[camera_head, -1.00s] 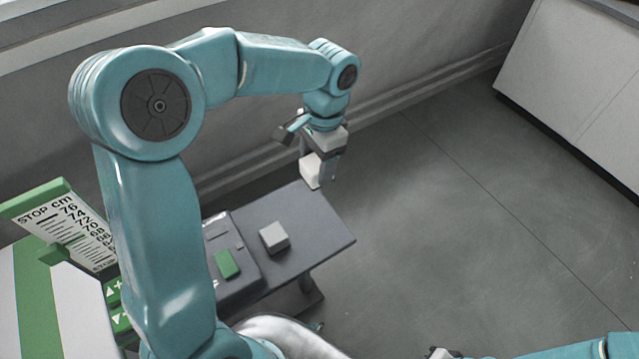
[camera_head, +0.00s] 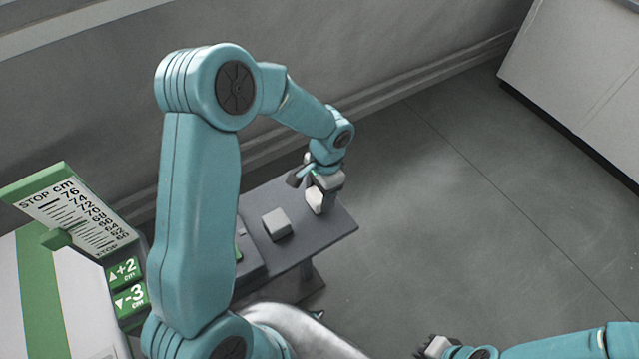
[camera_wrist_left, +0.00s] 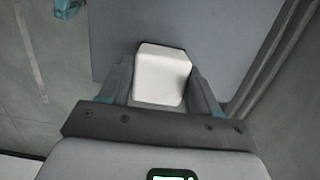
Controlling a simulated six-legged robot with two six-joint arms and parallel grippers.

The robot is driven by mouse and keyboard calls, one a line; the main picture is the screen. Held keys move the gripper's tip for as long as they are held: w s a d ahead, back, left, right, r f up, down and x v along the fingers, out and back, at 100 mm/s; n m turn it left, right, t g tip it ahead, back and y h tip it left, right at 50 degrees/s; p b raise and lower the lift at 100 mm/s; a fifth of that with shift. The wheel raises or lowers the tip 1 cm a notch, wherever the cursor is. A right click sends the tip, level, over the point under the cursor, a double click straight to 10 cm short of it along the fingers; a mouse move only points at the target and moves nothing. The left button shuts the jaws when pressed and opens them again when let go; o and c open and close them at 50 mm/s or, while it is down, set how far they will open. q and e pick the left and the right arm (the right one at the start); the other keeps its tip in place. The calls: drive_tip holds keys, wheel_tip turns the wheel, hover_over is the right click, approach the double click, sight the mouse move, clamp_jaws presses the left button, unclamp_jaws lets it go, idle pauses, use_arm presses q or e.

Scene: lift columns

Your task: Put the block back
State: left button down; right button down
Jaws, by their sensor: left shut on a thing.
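A white block (camera_head: 314,201) is between the fingers of my left gripper (camera_head: 322,196), at the far right end of the grey table (camera_head: 335,228). My left gripper is shut on this block, which also shows in the left wrist view (camera_wrist_left: 162,75). I cannot tell whether the block touches the tabletop. A second, light grey block (camera_head: 276,224) sits on the table to the left of the gripper. My right gripper (camera_head: 436,347) is at the bottom edge of the head view, and its fingers are too small to read.
A green and white panel with a centimetre scale (camera_head: 78,213) stands at the left, with green +2 (camera_head: 124,271) and -3 (camera_head: 130,300) buttons. My left arm hides part of the dark box on the table. A pale cabinet (camera_head: 580,85) stands at the upper right. The floor on the right is clear.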

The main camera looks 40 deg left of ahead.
use_arm(q)
drive_tip(key=shift+f, duration=0.7)
drive_tip(key=shift+r, duration=0.1)
drive_tip(key=shift+c, duration=1.2)
unclamp_jaws()
drive_tip(key=shift+f, duration=0.2)
wheel_tip(320, 180, up, 12)
drive_tip(key=w, duration=0.1)
drive_tip(key=shift+w+d, duration=0.25)
drive_tip(key=shift+w, duration=0.05)
